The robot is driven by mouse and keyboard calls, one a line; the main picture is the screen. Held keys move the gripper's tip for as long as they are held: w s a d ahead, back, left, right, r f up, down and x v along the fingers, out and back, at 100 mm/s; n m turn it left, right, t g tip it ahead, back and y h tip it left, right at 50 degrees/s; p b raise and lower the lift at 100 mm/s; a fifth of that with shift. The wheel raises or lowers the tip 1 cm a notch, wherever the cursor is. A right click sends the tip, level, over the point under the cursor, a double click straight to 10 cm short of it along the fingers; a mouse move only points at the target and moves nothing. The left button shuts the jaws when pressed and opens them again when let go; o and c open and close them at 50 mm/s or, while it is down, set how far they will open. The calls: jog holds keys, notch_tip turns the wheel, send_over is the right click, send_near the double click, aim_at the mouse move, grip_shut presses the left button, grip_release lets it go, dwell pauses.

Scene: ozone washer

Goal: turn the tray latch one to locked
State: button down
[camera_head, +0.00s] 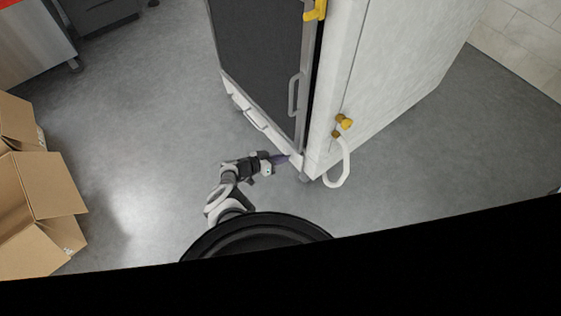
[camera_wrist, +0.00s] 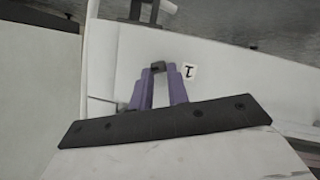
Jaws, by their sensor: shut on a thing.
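The white washer cabinet (camera_head: 388,75) has a white tray front (camera_head: 232,97) low down under its dark door. My gripper (camera_head: 281,159) is at the bottom corner of the cabinet, close to the right end of the tray front. In the wrist view, the purple fingers of my gripper (camera_wrist: 159,78) close on a small dark latch (camera_wrist: 157,66) on a white panel. A small white label (camera_wrist: 189,71) with a black mark, like a turned "1", is right beside the latch. The latch is mostly hidden between the fingertips, and I cannot tell its turn angle.
The dark door (camera_head: 262,50) has a grey handle (camera_head: 294,95) above my gripper. Yellow valves (camera_head: 344,121) and a white hose (camera_head: 345,165) stick out on the cabinet's right side. Open cardboard boxes (camera_head: 40,205) stand at the left. The grey floor between is clear.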

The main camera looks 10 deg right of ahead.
jog(key=shift+w+a+f+n+g+h+b, duration=0.15)
jog(key=shift+f+n+g+h+b, duration=0.2)
jog(key=shift+n+h+b, duration=1.05)
jog(key=shift+w+f+n+g+h+b, duration=0.2)
jog(key=shift+n+g+b, duration=0.25)
jog(key=shift+n+b, duration=2)
jog(key=shift+w+a+f+n+g+h+b, duration=0.15)
jog(key=shift+n+g+h+b, duration=0.25)
jog(key=shift+n+h+b, duration=1.45)
jog(key=shift+m+y+b, duration=0.4)
jog(key=shift+y+b, duration=0.45)
jog(key=shift+y, duration=0.1)
jog(key=c, duration=1.3)
grip_release()
jog(key=shift+s, duration=0.1)
jog(key=shift+c, duration=0.2)
